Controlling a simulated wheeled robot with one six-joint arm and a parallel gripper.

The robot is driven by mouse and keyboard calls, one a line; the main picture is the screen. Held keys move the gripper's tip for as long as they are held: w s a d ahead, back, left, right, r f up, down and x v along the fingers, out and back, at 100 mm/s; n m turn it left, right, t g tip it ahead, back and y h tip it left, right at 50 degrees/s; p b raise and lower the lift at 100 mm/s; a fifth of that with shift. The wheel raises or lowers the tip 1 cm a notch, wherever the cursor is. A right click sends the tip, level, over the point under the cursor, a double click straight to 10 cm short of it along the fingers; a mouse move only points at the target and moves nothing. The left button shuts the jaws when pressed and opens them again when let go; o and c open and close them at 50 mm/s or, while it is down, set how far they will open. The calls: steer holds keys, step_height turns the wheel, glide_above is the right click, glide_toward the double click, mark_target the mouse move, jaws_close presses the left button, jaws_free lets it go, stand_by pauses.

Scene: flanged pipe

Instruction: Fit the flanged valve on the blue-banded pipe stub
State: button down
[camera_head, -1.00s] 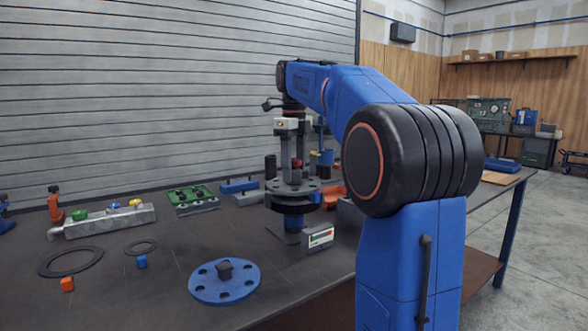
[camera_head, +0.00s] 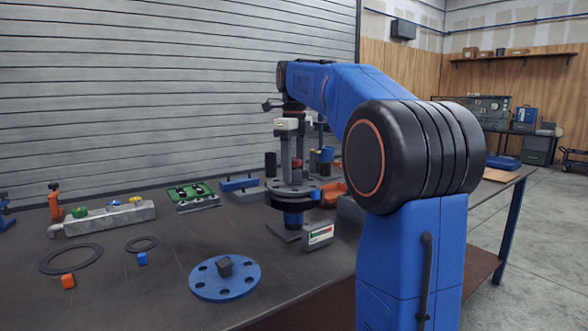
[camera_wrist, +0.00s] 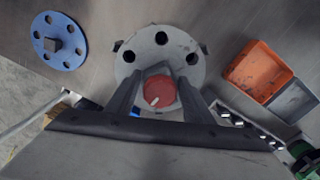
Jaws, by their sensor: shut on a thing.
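The flanged valve, a grey disc with bolt holes (camera_head: 284,192) and a red top, is upright in my gripper (camera_head: 291,178). In the wrist view my fingers (camera_wrist: 160,98) straddle the red top, and the valve's flange (camera_wrist: 160,50) shows beyond them. The pipe stub with a blue band (camera_head: 293,219) stands on a grey base directly below the valve. A dark ring lies between flange and band. I cannot tell whether the flange touches the stub or whether the bolt holes line up.
A blue holed disc with a black knob (camera_head: 212,288) lies at the front. A small box with a coloured display (camera_head: 320,236) stands right of the stub. An orange bin (camera_wrist: 258,68) is close by. Dark rings (camera_head: 70,259), a grey manifold (camera_head: 110,219) and a green-topped block (camera_head: 191,192) are left.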

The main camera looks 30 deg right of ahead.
steer(key=c, duration=0.8)
jaws_free()
step_height(320, 180, up, 12)
steer(key=shift+r, duration=0.1)
